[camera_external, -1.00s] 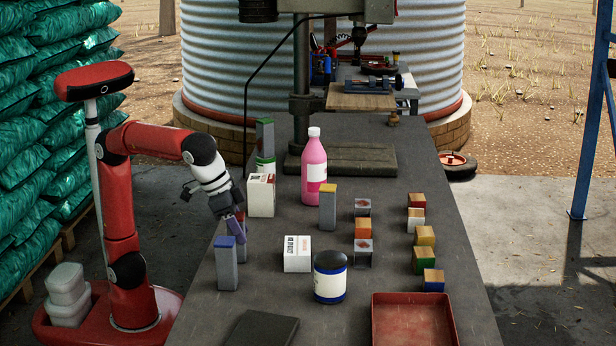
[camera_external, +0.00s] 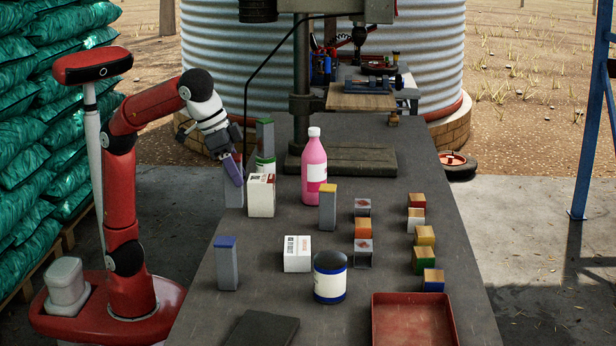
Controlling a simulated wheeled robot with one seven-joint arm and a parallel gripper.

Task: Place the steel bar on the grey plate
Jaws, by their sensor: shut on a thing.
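My gripper (camera_external: 234,172) is at the far left side of the bench, shut on a grey steel bar (camera_external: 233,195). The bar is upright, just left of a white box (camera_external: 261,196). Its top is hidden by the fingers, and I cannot tell whether its foot touches the bench. A flat dark grey plate (camera_external: 262,329) lies at the near left of the bench, empty. Similar grey bars stand apart: one with a blue top (camera_external: 227,264), one with a yellow top (camera_external: 327,208), and one with a green top (camera_external: 265,138) farther back.
A pink bottle (camera_external: 314,168), a second white box (camera_external: 297,254) and a dark-lidded jar (camera_external: 330,278) stand mid-bench. Several small coloured blocks (camera_external: 424,237) are on the right. A red tray (camera_external: 413,298) lies at the front right. A drill press base (camera_external: 345,158) stands behind.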

